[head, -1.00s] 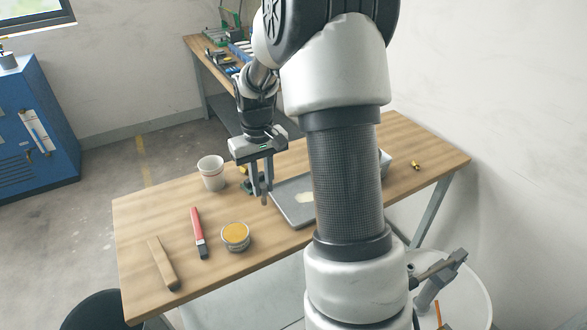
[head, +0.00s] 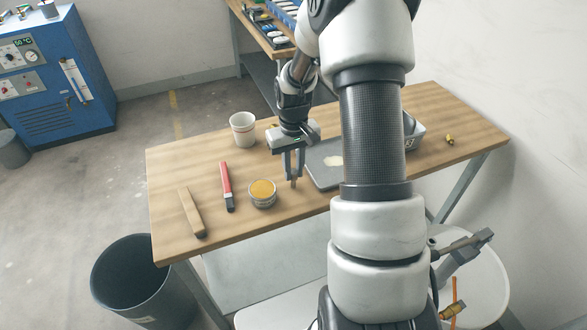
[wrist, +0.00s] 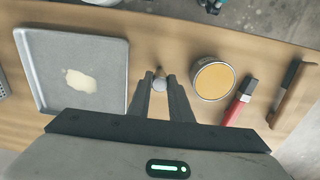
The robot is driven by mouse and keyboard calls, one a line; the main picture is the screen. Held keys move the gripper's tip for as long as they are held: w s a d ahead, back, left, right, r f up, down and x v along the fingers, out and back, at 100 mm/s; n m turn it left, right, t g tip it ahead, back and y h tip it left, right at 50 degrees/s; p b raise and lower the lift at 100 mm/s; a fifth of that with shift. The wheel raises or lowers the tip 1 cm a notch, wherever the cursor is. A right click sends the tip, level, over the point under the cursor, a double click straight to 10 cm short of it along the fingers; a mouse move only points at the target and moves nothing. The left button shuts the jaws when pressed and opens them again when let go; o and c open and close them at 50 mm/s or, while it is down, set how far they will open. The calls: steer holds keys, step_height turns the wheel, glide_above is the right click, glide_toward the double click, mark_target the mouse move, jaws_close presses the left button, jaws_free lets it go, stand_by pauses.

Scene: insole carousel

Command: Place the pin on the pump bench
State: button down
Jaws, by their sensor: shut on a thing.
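My gripper (head: 293,178) is shut on a small greyish pin (wrist: 159,83), which stands out past the fingertips. In the head view the pin (head: 293,185) points down close above the wooden bench (head: 330,210); I cannot tell whether it touches. In the wrist view it is between the grey tray (wrist: 112,100) and the tin of yellow paste (wrist: 213,78). I cannot tell which bench is called the pump bench.
A small brass part (head: 449,140) lies at the right. A dark bin (head: 130,280) stands below the left end. A second bench (head: 240,10) is behind.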

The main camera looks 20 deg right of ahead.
steer(key=shift+f, duration=0.25)
steer(key=c, duration=1.6)
jaws_free()
steer(key=shift+r, duration=0.1)
